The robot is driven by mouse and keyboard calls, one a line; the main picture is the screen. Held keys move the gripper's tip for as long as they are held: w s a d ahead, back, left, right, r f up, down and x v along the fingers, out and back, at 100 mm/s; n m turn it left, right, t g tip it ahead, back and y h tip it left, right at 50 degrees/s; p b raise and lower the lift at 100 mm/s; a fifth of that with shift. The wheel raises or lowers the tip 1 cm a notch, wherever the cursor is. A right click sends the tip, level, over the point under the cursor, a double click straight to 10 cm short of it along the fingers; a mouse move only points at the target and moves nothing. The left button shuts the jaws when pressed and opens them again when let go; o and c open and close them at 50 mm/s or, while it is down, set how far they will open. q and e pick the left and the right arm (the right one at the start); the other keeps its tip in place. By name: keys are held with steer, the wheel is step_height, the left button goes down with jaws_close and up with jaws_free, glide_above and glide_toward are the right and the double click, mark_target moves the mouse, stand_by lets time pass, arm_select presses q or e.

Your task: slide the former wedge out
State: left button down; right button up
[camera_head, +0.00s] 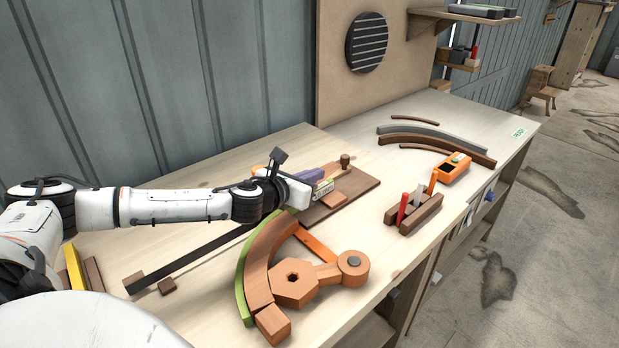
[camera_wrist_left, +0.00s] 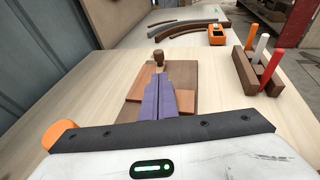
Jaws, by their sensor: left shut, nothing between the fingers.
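My left gripper (camera_head: 319,173) is over a brown board with a peg, its purple fingers closed together and empty; they also show in the left wrist view (camera_wrist_left: 159,78). Reddish-brown flat pieces lie on the brown board (camera_head: 366,184), one (camera_wrist_left: 186,101) right of the fingers in the wrist view. I cannot tell for sure which piece is the wedge. A curved brown former (camera_head: 262,262) with a green strip (camera_head: 241,288) along its outer side lies nearer. My right gripper is out of view.
A peg (camera_head: 345,161) stands at the board's far end. A long dark strip (camera_head: 190,258) lies behind the former. A holder with upright tools (camera_head: 414,213), an orange device (camera_head: 454,168) and curved strips (camera_head: 437,146) are to the right. The bench between is clear.

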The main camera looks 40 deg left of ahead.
arm_select(q)
steer(key=shift+v, duration=0.85)
